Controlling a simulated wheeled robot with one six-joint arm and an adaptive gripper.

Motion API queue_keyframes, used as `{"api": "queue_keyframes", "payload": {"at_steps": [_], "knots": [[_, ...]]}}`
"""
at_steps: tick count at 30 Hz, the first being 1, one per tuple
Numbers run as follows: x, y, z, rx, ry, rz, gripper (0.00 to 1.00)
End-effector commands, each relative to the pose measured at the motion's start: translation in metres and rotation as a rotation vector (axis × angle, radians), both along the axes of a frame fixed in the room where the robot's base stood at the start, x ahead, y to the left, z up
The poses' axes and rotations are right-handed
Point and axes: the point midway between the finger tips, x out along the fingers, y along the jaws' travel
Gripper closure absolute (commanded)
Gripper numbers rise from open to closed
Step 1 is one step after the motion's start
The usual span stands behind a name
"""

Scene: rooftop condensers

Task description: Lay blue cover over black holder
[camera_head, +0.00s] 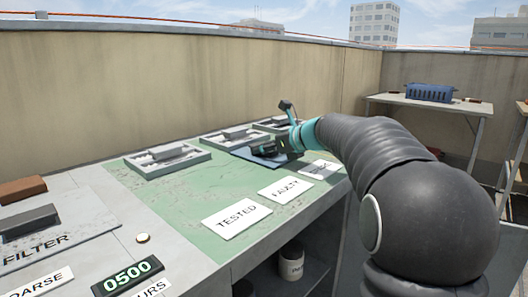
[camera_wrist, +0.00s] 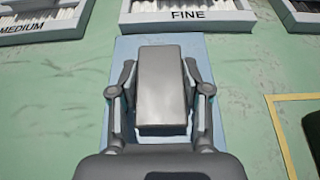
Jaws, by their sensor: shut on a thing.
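The blue cover (camera_head: 243,154) is a flat blue sheet at the far part of the green mat, beside the trays. In the wrist view the cover (camera_wrist: 214,60) shows around a grey block (camera_wrist: 162,85), which stands on it like a grip. My gripper (camera_head: 265,149) has its fingers on both sides of this block and is shut on it; it also shows in the wrist view (camera_wrist: 160,98). I cannot tell whether the cover touches the mat. A dark thing (camera_wrist: 313,142), cut off at the right edge of the wrist view, may be the black holder.
Grey trays (camera_head: 168,160) line the back of the bench, one marked FINE (camera_wrist: 188,15). White cards (camera_head: 236,219) lie along the front of the green mat (camera_head: 170,207). The mat's near left part is clear. A blue crate (camera_head: 428,93) stands on another table.

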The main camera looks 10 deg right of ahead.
Motion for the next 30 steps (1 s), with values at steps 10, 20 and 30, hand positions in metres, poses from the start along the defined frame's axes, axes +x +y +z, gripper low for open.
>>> {"api": "queue_keyframes", "payload": {"at_steps": [10,20,30], "knots": [[0.0,0.0,-0.002,0.001,0.0,0.0,1.0],[0.0,0.0,-0.002,0.001,-0.001,0.0,0.28],[-0.015,-0.011,0.01,0.0,-0.003,-0.001,0.28]]}}
